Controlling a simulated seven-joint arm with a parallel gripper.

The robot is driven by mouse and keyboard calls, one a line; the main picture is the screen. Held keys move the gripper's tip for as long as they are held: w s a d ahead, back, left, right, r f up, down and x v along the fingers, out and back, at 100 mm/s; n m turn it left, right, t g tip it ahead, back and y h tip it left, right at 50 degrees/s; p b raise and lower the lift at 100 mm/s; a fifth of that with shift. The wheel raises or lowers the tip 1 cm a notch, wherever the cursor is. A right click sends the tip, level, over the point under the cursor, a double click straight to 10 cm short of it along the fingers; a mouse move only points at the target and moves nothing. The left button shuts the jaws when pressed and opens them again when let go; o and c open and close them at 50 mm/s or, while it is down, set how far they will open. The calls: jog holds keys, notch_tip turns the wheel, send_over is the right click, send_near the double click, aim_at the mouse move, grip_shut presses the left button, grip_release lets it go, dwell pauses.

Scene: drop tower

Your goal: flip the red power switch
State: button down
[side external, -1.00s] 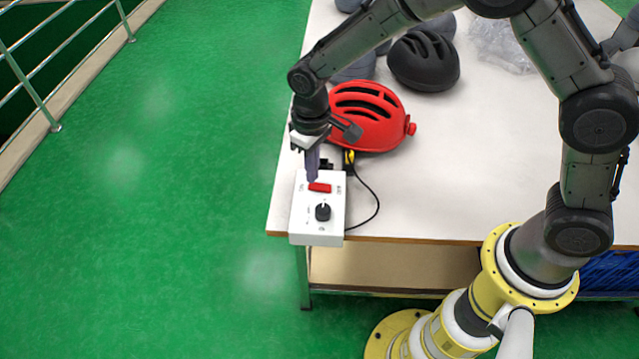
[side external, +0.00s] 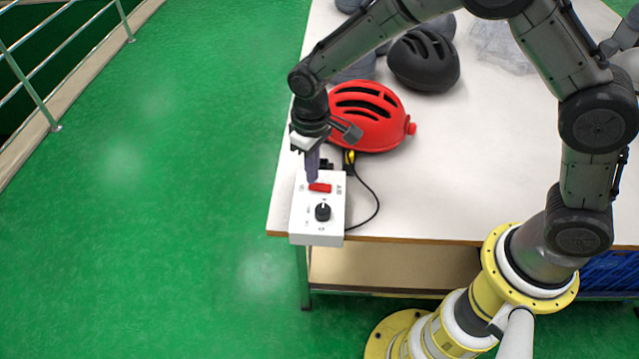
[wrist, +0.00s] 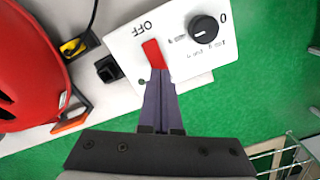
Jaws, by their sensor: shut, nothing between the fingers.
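The red power switch (side external: 320,187) is a small red rocker on top of a white control box (side external: 318,232) at the table's front left corner. In the wrist view the switch (wrist: 153,53) sits beside the printed word OFF. My gripper (side external: 312,179) points down over the box, its fingers together and empty. In the wrist view the fingertips (wrist: 158,72) are right at the near end of the switch. They look touching or almost touching, and I cannot tell which. The fingers hide a small part of the box.
A black knob (side external: 322,212) is on the box in front of the switch. A red helmet (side external: 365,120) lies close behind my gripper, with a black helmet (side external: 424,62) farther back. A black cable (side external: 375,195) curves right of the box.

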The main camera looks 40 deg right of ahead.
jog(key=shift+f, duration=0.9)
dwell(0.4)
jog(key=shift+r, duration=3.55)
